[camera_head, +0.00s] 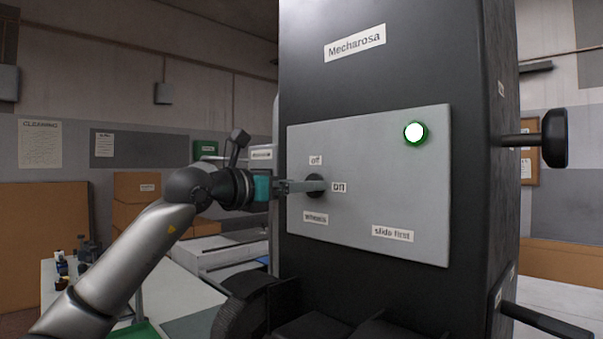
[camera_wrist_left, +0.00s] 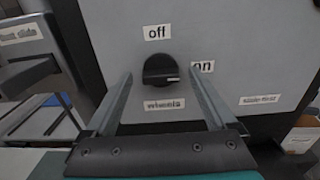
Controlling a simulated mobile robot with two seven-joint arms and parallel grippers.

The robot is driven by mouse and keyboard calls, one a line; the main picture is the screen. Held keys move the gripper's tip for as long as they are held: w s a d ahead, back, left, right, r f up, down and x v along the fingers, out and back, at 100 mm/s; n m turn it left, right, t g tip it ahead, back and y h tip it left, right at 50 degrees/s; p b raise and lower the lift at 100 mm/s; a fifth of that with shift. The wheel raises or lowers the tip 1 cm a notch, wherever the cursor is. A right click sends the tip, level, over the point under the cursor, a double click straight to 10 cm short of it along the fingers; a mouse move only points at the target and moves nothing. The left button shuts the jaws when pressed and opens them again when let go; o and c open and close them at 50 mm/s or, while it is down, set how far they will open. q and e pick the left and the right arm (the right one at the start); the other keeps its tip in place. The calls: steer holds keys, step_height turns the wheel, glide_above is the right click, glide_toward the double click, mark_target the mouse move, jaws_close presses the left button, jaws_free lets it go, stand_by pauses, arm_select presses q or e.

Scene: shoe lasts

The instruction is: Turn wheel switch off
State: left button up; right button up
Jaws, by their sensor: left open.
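The wheel switch (camera_head: 315,184) is a black rotary knob on the grey panel (camera_head: 370,150) of the black Mecharosa machine. In the left wrist view the knob (camera_wrist_left: 161,69) has a white mark pointing right, toward the "on" label (camera_wrist_left: 203,66). The "off" label (camera_wrist_left: 157,32) is above it and the "wheels" label (camera_wrist_left: 164,104) below. My left gripper (camera_head: 318,186) is open in front of the panel. In the wrist view its fingers (camera_wrist_left: 160,88) reach to either side of the knob, and I cannot tell whether they touch it. My right gripper is not in view.
A lit round green-rimmed light (camera_head: 415,132) is at the panel's upper right, above a "slide first" label (camera_head: 393,234). A black handle (camera_head: 553,138) sticks out from the machine's right side. A table (camera_head: 170,290) with small items stands at the left.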

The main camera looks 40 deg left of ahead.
arm_select(q)
steer(key=shift+w, duration=0.5)
steer(key=shift+c, duration=0.2)
steer(key=c, duration=1.3)
steer(key=shift+c, duration=0.2)
steer(key=shift+n, duration=0.3)
steer(key=shift+a+f+n+b, duration=0.1)
steer(key=shift+n+b, duration=0.3)
steer(key=shift+n, duration=3.95)
steer(key=shift+f+n+b, duration=0.1)
steer(key=shift+n+b, duration=0.25)
steer(key=shift+n, duration=4)
